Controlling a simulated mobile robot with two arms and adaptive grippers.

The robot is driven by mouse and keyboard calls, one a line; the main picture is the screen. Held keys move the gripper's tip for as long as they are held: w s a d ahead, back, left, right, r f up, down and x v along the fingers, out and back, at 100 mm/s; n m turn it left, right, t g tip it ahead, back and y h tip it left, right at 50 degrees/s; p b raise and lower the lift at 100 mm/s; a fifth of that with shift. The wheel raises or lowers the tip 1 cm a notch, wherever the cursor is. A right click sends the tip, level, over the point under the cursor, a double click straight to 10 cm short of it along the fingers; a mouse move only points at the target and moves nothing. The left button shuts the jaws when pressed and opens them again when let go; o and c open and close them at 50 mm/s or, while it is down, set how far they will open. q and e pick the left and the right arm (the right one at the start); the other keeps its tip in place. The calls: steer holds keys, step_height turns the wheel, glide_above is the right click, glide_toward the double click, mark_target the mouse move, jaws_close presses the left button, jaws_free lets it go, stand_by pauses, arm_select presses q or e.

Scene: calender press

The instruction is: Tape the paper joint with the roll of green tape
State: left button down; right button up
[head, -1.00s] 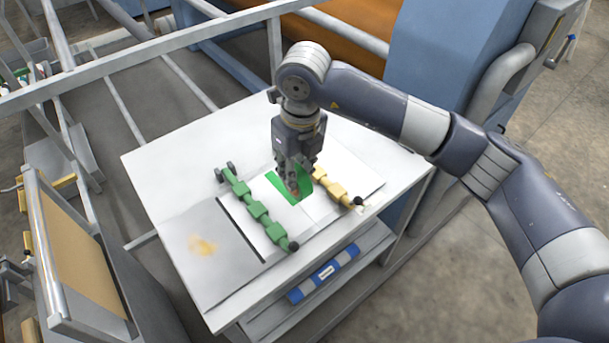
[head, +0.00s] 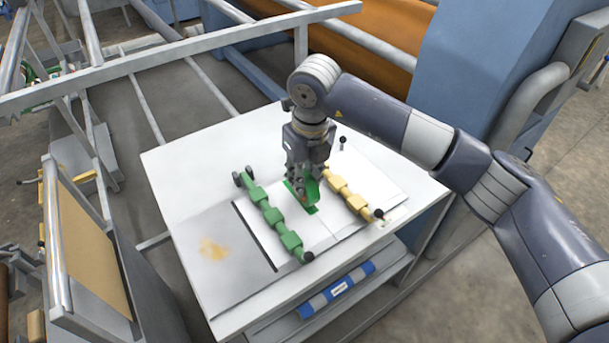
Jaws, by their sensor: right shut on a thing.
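My right gripper (head: 302,192) points down over the white paper sheets on the table and is shut on the roll of green tape (head: 311,188). The roll stands roughly on edge, low at the paper, partly hidden by the fingers. A green strip (head: 313,210) lies flat on the paper under and beside the roll; its middle is covered. The paper (head: 318,231) lies between a green segmented bar (head: 275,218) on the left and a yellow segmented bar (head: 355,203) on the right. Whether the roll touches the paper I cannot tell. My left gripper is out of view.
The white table (head: 180,158) has a grey plate with an orange stain (head: 212,249) at its left. A blue and grey roll (head: 337,289) lies on the shelf below. A grey rail (head: 180,52) crosses behind the table, and a blue machine (head: 470,75) stands behind right.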

mark_target(314, 192)
steer(key=shift+f+b, duration=0.35)
steer(key=shift+b, duration=0.05)
stand_by(0.8)
steer(key=shift+s+d, duration=0.1)
steer(key=shift+s, duration=0.05)
steer(key=shift+s+d, duration=0.2)
steer(key=shift+s, duration=0.1)
steer(key=shift+s+d, duration=0.1)
steer(key=shift+s, duration=0.05)
steer(key=shift+s+d+b, duration=0.2)
steer(key=shift+s+b, duration=0.15)
steer(key=shift+b, duration=0.05)
steer(key=shift+d, duration=0.1)
stand_by(0.4)
steer(key=shift+s+d, duration=0.2)
steer(key=shift+s, duration=0.25)
steer(key=shift+b, duration=0.3)
steer(key=shift+s+d, duration=0.3)
steer(key=shift+s, duration=0.15)
